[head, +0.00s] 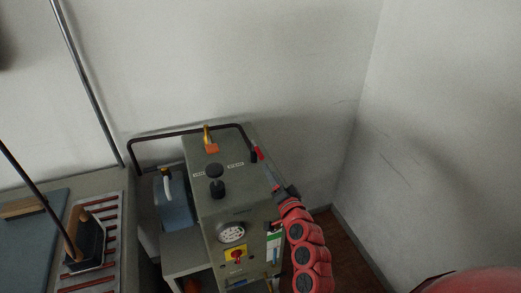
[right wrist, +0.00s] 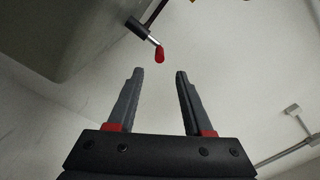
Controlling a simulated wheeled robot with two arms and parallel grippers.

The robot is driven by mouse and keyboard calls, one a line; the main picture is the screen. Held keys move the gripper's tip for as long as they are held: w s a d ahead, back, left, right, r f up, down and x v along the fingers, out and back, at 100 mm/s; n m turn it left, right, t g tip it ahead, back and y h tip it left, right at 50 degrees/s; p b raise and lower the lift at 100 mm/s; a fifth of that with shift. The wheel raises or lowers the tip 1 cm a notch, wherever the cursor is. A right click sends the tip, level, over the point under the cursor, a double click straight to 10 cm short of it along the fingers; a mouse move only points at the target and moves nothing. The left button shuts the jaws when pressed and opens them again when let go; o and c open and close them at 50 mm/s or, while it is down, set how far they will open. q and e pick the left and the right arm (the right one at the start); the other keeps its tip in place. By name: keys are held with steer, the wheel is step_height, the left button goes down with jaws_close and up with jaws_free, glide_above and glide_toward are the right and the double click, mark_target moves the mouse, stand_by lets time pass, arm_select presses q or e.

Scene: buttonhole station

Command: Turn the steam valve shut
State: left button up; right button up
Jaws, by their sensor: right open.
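A valve lever with a red grip (head: 258,153) sticks up at the right side of the grey-green machine (head: 250,197). A small label beside it is too blurred to read surely. The red grip (right wrist: 160,53) also shows in the right wrist view, on a metal stem from a dark hub, ahead of the gap between my fingertips. My right gripper (head: 274,181) is close to the machine's right side, on the near side of the lever. In the right wrist view the right gripper (right wrist: 159,75) is open and empty, apart from the grip. My left gripper is out of view.
The machine top carries a black knob (head: 215,170) and an orange-ended lever (head: 211,148). A dark rail (head: 185,133) runs behind it. A blue container (head: 174,203) stands left of it. A bench with a slatted rack (head: 101,248) is further left. Bare floor lies right.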

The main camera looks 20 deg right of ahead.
mark_target(260, 154)
steer(key=w+p, duration=0.1)
steer(key=w, duration=0.4)
steer(key=w+p, duration=0.1)
steer(key=w, duration=0.3)
steer(key=shift+w+a, duration=0.2)
steer(key=shift+w, duration=0.75)
steer(key=shift+c, duration=0.3)
jaws_close()
steer(key=shift+f, duration=0.1)
